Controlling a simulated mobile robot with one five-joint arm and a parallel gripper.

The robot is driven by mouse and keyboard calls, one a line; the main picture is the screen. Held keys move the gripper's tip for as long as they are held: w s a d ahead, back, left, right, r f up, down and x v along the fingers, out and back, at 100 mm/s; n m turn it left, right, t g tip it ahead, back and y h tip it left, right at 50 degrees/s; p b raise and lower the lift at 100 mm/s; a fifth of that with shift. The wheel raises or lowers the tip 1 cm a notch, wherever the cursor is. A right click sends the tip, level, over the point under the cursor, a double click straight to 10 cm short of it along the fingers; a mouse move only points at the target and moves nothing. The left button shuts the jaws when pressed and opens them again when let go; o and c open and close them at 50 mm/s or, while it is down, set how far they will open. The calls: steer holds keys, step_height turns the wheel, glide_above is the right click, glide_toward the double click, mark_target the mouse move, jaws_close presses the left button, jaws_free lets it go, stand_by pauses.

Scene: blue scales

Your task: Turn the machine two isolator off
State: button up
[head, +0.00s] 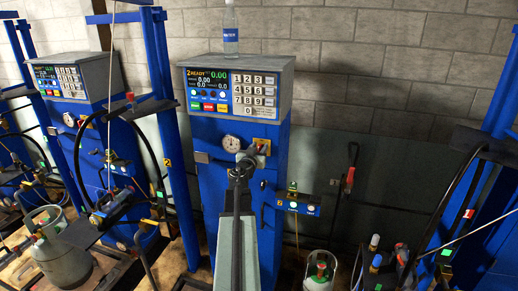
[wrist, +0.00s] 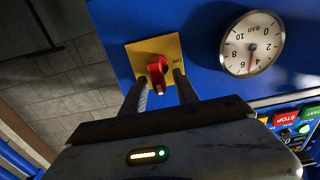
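Machine two (head: 234,85) is a blue cabinet with a grey console whose screen reads "2 READY" and 0.00. Its isolator is a red knob (wrist: 157,71) on a yellow plate (wrist: 177,46); the plate's edge also shows in the head view (head: 266,143), mostly behind my gripper (head: 248,160). In the wrist view, which is turned over, the knob's handle runs nearly up and down the picture, with "ON" lettered beside it. My gripper (wrist: 160,84) is open, one finger on each side of the knob's lower end, with small gaps showing. Contact cannot be told.
A round pressure gauge (wrist: 252,44) is beside the isolator. Start and stop buttons (wrist: 290,118) are on the console. A water bottle (head: 231,28) stands on top. A similar machine (head: 70,80) is at left. Gas cylinders (head: 62,252) (head: 320,270) stand low down.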

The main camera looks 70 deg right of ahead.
jaws_close()
steer(key=shift+n, duration=0.3)
steer(key=n, duration=0.4)
steer(key=shift+w+f, duration=0.15)
steer(key=shift+w, duration=0.25)
steer(key=shift+w+a+f+n+b, duration=0.15)
steer(key=shift+f+n+b, duration=0.2)
steer(key=shift+n, duration=1.85)
steer(key=shift+w+d+f+n+b, duration=0.1)
steer(key=shift+w+f+n+b, duration=0.15)
steer(key=shift+n, duration=1.95)
steer(key=shift+w+a+f+n+b, duration=0.1)
steer(key=shift+f+n+b, duration=0.25)
steer(key=shift+n, duration=1.85)
steer(key=shift+r, duration=0.1)
